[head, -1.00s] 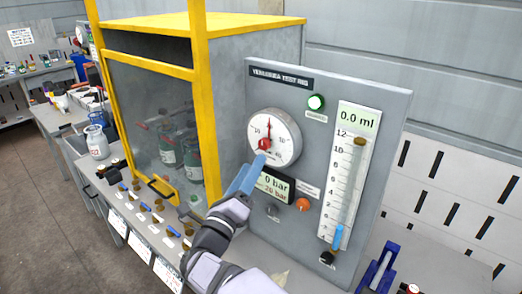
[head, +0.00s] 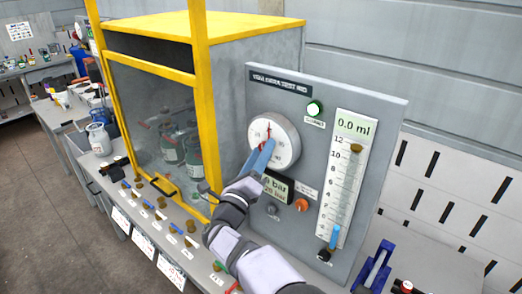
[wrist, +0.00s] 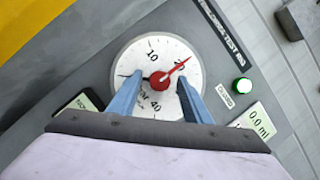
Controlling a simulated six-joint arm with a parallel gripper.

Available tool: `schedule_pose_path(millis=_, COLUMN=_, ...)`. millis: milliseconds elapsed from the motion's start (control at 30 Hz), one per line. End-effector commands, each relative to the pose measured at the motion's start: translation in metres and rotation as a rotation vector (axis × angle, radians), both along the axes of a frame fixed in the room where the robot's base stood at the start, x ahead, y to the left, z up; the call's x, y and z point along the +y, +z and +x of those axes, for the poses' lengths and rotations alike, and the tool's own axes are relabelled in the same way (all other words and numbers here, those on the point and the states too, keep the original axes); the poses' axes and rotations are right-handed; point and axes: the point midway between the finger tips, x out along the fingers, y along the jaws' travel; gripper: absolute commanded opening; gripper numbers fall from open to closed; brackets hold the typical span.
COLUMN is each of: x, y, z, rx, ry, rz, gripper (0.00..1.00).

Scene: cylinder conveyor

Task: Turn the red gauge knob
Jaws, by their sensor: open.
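The round white gauge (head: 288,146) is on the grey test panel in the head view. Its red needle (head: 268,131) points up, and the blue fingers hide the knob there. In the wrist view the red knob (wrist: 158,82) sits at the centre of the dial (wrist: 145,50), with the needle pointing near 20. My gripper (wrist: 160,78) is open, with one blue finger on each side of the knob. A gap shows between each finger and the knob. In the head view my gripper (head: 264,152) is in front of the dial's lower left.
The panel (head: 330,90) also carries a green light (head: 315,108), an orange button (head: 301,205) and a column scale (head: 347,180) reading 0.0 ml. A yellow-framed cabinet (head: 200,100) stands close on the left. A blue object (head: 374,268) stands at the lower right.

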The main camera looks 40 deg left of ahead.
Motion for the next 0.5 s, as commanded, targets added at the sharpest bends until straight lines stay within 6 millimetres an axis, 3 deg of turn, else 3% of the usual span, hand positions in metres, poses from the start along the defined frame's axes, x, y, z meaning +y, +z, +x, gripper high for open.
schedule_pose_path(millis=233, x=0.0, y=-0.0004, z=0.0004, rx=0.0, ry=0.0, rz=0.0, gripper=0.42)
schedule_pose_path(millis=400, x=0.0, y=-0.0004, z=0.0003, rx=0.0, ry=0.0, rz=0.0, gripper=0.03)
schedule_pose_path(millis=500, x=0.0, y=-0.0004, z=0.0003, rx=0.0, ry=0.0, rz=-0.001, gripper=0.03)
